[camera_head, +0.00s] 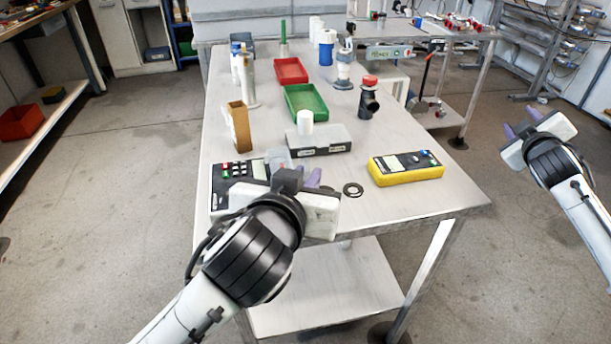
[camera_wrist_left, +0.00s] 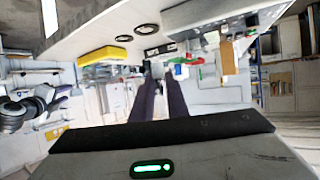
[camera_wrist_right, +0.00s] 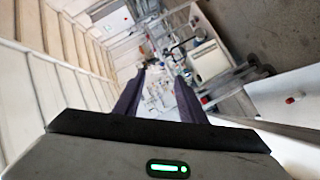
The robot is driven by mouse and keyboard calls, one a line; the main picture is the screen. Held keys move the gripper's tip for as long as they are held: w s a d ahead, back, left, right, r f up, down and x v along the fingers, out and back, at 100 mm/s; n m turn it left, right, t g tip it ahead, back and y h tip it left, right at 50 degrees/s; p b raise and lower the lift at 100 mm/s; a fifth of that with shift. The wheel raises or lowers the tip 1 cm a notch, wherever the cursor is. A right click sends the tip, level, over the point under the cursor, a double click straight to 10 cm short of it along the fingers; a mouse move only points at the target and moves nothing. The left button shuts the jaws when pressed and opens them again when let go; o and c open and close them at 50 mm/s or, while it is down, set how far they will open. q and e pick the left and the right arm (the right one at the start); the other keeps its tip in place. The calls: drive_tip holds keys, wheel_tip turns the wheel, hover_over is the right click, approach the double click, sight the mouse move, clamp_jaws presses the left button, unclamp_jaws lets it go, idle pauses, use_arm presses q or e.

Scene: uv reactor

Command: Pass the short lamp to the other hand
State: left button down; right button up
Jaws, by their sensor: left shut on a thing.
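My left gripper (camera_head: 307,178) is over the front of the steel table, its fingers mostly hidden behind my own wrist in the head view. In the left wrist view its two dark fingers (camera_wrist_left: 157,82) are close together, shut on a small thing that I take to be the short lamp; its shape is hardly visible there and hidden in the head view. My right gripper (camera_head: 520,121) is off to the right of the table, well apart from the left one. Its fingers (camera_wrist_right: 160,76) are spread and empty in the right wrist view.
The table (camera_head: 420,205) holds a yellow meter (camera_head: 405,169), black rings (camera_head: 353,189), a grey box (camera_head: 320,142), a dark keypad device (camera_head: 218,185), a green tray (camera_head: 306,103), a red tray (camera_head: 291,70) and a brown holder (camera_head: 239,125). Open floor (camera_head: 505,240) lies to the right.

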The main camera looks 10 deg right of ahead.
drive_tip(key=s+d+f+m+h, duration=0.1)
drive_tip(key=s+d+f+m, duration=0.2)
drive_tip(key=s+d+f, duration=0.5)
drive_tip(key=s+a+f+g+y, duration=0.15)
drive_tip(key=s+a+f, duration=0.25)
drive_tip(key=f, duration=0.4)
drive_tip(key=s+a+f+y, duration=0.2)
drive_tip(key=s+a+f, duration=0.15)
drive_tip(key=f, duration=0.45)
drive_tip(key=s+a+f+g+y, duration=0.15)
drive_tip(key=a+f, duration=0.25)
drive_tip(key=a, duration=0.4)
drive_tip(key=s+a+f+y, duration=0.2)
drive_tip(key=s+a+f, duration=0.15)
drive_tip(key=a, duration=0.45)
drive_tip(key=s+a+f+g+y, duration=0.1)
drive_tip(key=s+a+f, duration=0.1)
drive_tip(key=a+f, duration=0.4)
drive_tip(key=s+a+r+y, duration=0.1)
drive_tip(key=s+a+y, duration=0.1)
drive_tip(key=a, duration=1)
drive_tip(key=s+a+r+y, duration=0.1)
drive_tip(key=s+a, duration=0.4)
drive_tip(key=a, duration=0.7)
drive_tip(key=shift+s+a+n+g+y, duration=0.3)
drive_tip(key=shift+a+n+y, duration=0.1)
drive_tip(key=shift+y, duration=0.4)
drive_tip(key=shift+r, duration=0.1)
